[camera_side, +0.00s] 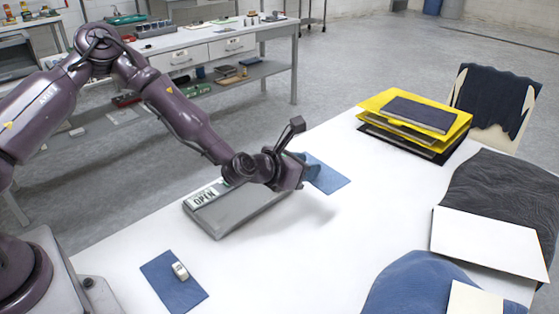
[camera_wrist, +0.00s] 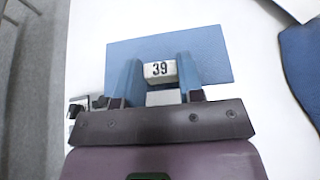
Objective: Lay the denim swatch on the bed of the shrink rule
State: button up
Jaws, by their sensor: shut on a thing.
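A blue denim swatch (camera_side: 329,176) with a white block marked 39 (camera_wrist: 160,70) shows at my gripper (camera_side: 310,170). In the wrist view my gripper (camera_wrist: 160,76) has its blue fingers shut on the block, with the swatch (camera_wrist: 212,55) spread flat around and beyond them. Whether the swatch touches the table is hard to tell. The grey shrink rule (camera_side: 238,212), with a plate reading OPEN (camera_side: 203,195), lies left of the swatch in the side view, partly hidden behind my arm. No cloth shows on its visible bed.
Another blue swatch (camera_side: 173,284) with a small white block (camera_side: 180,270) lies at the front left of the white table (camera_side: 300,270). Yellow folders (camera_side: 415,122) lie at the back right. Dark cloth (camera_side: 505,195), a white board (camera_side: 488,243) and blue cloth (camera_side: 420,287) fill the right side.

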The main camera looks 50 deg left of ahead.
jog(key=shift+w+d+f+n+y, duration=0.1)
jog(key=shift+d+f+n+y, duration=0.2)
jog(key=shift+d+f, duration=0.35)
jog(key=shift+a+f+n+y, duration=0.1)
jog(key=shift+f+n+y, duration=0.3)
jog(key=shift+n+y, duration=0.15)
jog(key=s+a+n+g+y, duration=0.1)
jog(key=a+n+g+y, duration=0.3)
jog(key=n+y, duration=0.45)
notch_tip(320, 180, up, 3)
jog(key=n+g+y, duration=0.5)
jog(key=n+g, duration=0.4)
jog(key=g, duration=0.1)
send_over(250, 212)
jog(key=shift+f, duration=0.1)
jog(key=shift+f, duration=5.4)
